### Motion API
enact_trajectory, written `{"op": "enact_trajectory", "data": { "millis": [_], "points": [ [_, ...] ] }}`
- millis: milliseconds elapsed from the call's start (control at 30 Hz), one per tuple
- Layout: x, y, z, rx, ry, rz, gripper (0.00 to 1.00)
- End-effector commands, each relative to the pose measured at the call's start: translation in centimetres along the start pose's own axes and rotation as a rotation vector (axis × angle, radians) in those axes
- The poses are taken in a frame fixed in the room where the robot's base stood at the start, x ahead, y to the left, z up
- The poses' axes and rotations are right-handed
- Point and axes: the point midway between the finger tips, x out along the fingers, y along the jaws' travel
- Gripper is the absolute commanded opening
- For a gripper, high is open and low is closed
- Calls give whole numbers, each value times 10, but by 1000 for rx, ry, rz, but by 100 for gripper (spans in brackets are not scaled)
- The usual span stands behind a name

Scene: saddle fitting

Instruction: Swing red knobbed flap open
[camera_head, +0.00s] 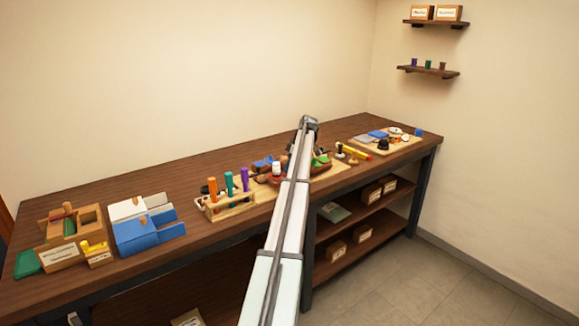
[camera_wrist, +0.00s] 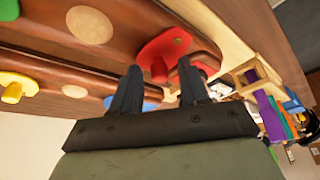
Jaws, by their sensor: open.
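The red flap (camera_wrist: 174,42) lies on the side of a brown wooden block in the wrist view. Its red knob (camera_wrist: 159,70) sticks out toward my gripper (camera_wrist: 158,80). My gripper's two dark fingers are apart, with the knob showing in the gap between the fingertips. I cannot tell whether either finger touches it. In the head view my arm hides the flap and most of the block; only part of the block (camera_head: 320,171) shows beside it.
A yellow knobbed flap (camera_wrist: 14,90) and a green piece (camera_wrist: 8,8) are on the wooden pieces at left in the wrist view. A rack with coloured pegs (camera_head: 228,204) and a blue box (camera_head: 140,232) stand along the bench. A board with small items (camera_head: 386,150) lies at the right.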

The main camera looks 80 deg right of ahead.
Motion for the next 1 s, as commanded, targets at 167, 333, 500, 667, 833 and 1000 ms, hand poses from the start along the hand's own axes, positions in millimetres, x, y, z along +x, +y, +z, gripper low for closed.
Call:
{"op": "enact_trajectory", "data": {
  "millis": [167, 333, 500, 667, 833, 1000],
  "points": [
    [0, 0, 0, 0, 0, 0, 34],
    [0, 0, 0, 0, 0, 0, 18],
    [0, 0, 0, 0, 0, 0, 2],
    [-1, 0, 0, 0, 0, 0, 0],
    [-1, 0, 0, 13, 0, 6, 0],
    [-1, 0, 2, 65, 0, 28, 0]
  ]
}}
